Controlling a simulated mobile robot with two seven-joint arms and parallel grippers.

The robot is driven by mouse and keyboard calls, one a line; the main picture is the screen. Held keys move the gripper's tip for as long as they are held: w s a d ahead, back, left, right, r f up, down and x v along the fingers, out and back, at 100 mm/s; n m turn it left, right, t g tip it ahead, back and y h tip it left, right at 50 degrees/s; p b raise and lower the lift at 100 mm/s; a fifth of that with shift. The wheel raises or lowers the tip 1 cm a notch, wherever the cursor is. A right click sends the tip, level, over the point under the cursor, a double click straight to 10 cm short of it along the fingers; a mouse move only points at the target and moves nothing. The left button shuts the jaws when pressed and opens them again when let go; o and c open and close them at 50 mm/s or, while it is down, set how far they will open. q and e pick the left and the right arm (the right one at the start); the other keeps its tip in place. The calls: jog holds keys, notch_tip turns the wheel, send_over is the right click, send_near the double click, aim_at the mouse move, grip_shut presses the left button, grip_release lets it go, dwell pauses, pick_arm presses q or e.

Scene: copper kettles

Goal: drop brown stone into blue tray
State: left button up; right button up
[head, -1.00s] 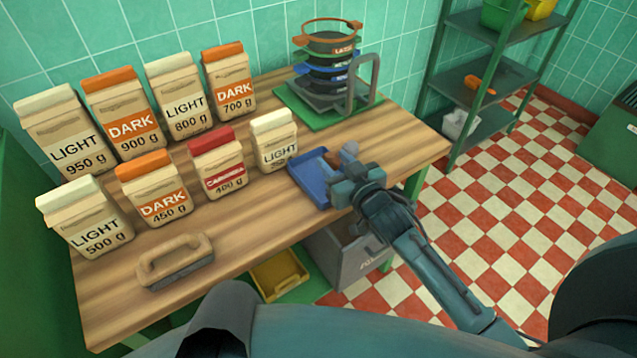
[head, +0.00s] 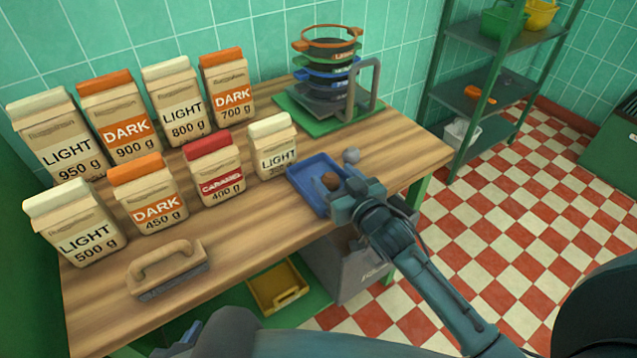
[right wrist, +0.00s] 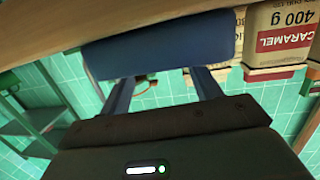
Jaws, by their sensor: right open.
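The brown stone (head: 331,181) is a small, rounded lump. In the head view it appears inside the blue tray (head: 305,187), towards its right side. The tray lies on the wooden table near the front right edge. My right gripper (head: 346,191) is open, just beside the stone at the tray's right side, and covers part of the tray. In the right wrist view the blue tray (right wrist: 175,48) spans the space past the two fingers of my right gripper (right wrist: 163,85), and no stone shows there. My left gripper is not clearly visible.
A grey stone (head: 351,155) lies by the tray's far right corner. Several paper bags stand left, the nearest a small LIGHT bag (head: 274,146). A sieve stack (head: 328,75) stands behind, a brush (head: 166,268) lies front left. Bare table lies right of the tray.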

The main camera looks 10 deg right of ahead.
pick_arm(q)
jog(key=shift+d, duration=0.1)
pick_arm(e)
jog(key=v, duration=1.3)
jog(key=shift+s, duration=0.1)
pick_arm(q)
jog(key=a+p, duration=0.1)
jog(key=p, duration=0.1)
jog(key=r+y+p, duration=0.1)
jog(key=p, duration=0.2)
jog(key=shift+s+a+r+g+p, duration=0.3)
jog(key=shift+a+p, duration=0.05)
pick_arm(e)
jog(key=s+a+f+g, duration=0.5)
jog(key=s+f, duration=0.3)
jog(key=s, duration=0.2)
jog(key=shift+s+f, duration=0.3)
pick_arm(q)
jog(key=shift+r, duration=0.1)
pick_arm(e)
jog(key=shift+a, duration=0.15)
